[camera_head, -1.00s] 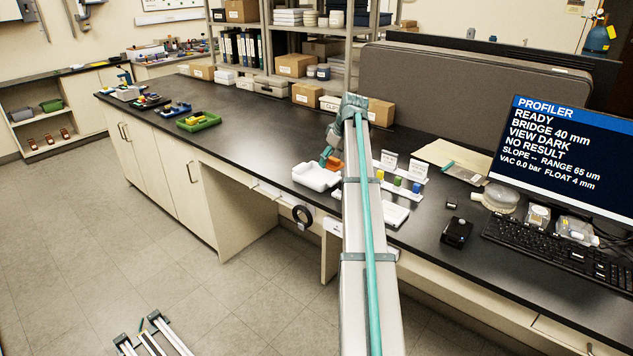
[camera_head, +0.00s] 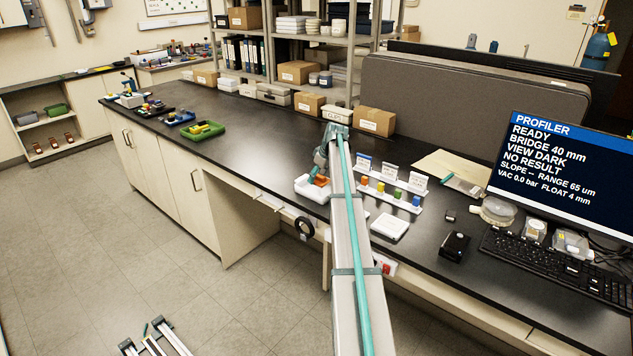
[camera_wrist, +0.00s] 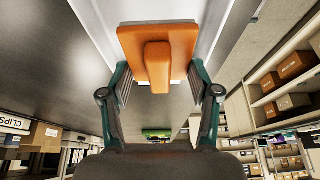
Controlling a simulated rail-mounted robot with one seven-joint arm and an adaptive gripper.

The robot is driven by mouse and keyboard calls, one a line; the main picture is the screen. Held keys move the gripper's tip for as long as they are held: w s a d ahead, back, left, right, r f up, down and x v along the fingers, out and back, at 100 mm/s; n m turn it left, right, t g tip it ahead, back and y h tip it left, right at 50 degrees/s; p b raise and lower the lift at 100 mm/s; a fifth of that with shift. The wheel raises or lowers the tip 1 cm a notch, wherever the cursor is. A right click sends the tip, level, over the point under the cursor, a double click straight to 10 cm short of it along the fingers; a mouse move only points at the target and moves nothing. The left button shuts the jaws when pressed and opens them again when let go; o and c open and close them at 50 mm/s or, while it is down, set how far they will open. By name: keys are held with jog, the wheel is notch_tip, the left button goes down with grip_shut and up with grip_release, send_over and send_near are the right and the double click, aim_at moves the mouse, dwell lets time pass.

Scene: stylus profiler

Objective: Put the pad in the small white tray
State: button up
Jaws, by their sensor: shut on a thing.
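The pad is an orange slab with a raised grip; it shows in the wrist view (camera_wrist: 130,38) and small in the head view (camera_head: 320,181). In the head view my gripper (camera_head: 321,173) is over the small white tray (camera_head: 306,192), with the pad at or just above the tray's inside. Whether the pad touches the tray floor I cannot tell. In the wrist view white tray surface (camera_wrist: 207,30) shows beside and behind the pad. My arm hides part of the tray's right side.
Right of my arm stand a white rack (camera_head: 405,204) with small coloured blocks and a flat white piece (camera_head: 389,227). A black box (camera_head: 454,246), keyboard (camera_head: 560,262) and monitor (camera_head: 565,170) are farther right.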

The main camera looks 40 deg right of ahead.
aim_at(317, 190)
jog(key=shift+w+d+f, duration=0.1)
jog(key=shift+w+f, duration=0.25)
jog(key=shift+f, duration=0.05)
notch_tip(317, 190, down, 3)
jog(key=shift+r+p, duration=0.1)
jog(key=shift+p, duration=1.15)
jog(key=shift+f, duration=0.3)
jog(key=shift+f, duration=0.2)
jog(key=o, duration=1.1)
jog(key=shift+r, duration=0.1)
